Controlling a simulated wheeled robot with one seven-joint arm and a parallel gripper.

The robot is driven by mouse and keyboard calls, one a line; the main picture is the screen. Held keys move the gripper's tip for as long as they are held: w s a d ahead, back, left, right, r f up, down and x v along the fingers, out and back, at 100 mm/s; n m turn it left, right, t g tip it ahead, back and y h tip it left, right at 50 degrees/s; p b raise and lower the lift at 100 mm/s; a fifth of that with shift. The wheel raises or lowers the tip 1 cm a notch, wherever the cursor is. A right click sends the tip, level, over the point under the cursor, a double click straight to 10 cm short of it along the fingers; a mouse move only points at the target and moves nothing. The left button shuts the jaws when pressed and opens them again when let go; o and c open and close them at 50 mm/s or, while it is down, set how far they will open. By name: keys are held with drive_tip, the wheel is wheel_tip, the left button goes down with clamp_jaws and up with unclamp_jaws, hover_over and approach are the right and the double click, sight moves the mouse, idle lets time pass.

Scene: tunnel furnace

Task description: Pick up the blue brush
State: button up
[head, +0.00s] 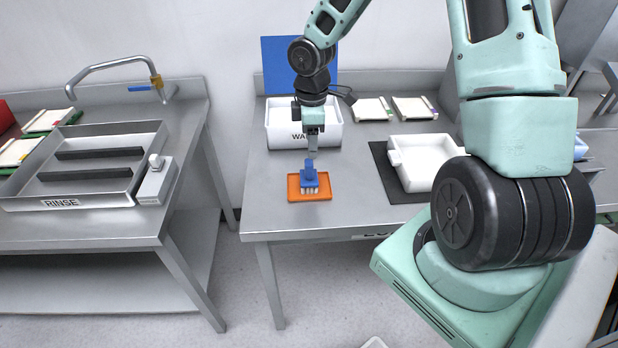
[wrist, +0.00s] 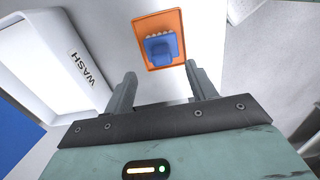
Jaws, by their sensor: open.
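The blue brush (head: 309,175) stands on a small orange tray (head: 296,194) near the front of the right steel table, its pale bristles facing down. My gripper (head: 312,150) is just above the brush in the head view, pointing down. In the wrist view the brush (wrist: 162,48) lies beyond the fingertips, on the orange tray (wrist: 152,22). My gripper (wrist: 158,75) is open there, its two fingers apart with nothing between them. I cannot tell the exact height gap between the fingertips and the brush.
A white WASH basin (head: 280,135) stands behind the tray, close to my gripper; it shows at left in the wrist view (wrist: 50,55). A white container (head: 425,158) sits on a dark mat to the right. A RINSE basin (head: 100,197) is on the left table. Table space beside the orange tray is clear.

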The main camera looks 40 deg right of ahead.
sight(309, 161)
drive_tip(key=f, duration=0.7)
drive_tip(key=shift+a+f+p, duration=0.1)
drive_tip(key=shift+a+p, duration=0.2)
clamp_jaws()
wheel_tip(309, 161, up, 10)
drive_tip(key=shift+r, duration=0.1)
drive_tip(key=shift+w, duration=0.1)
drive_tip(key=c, duration=1)
unclamp_jaws()
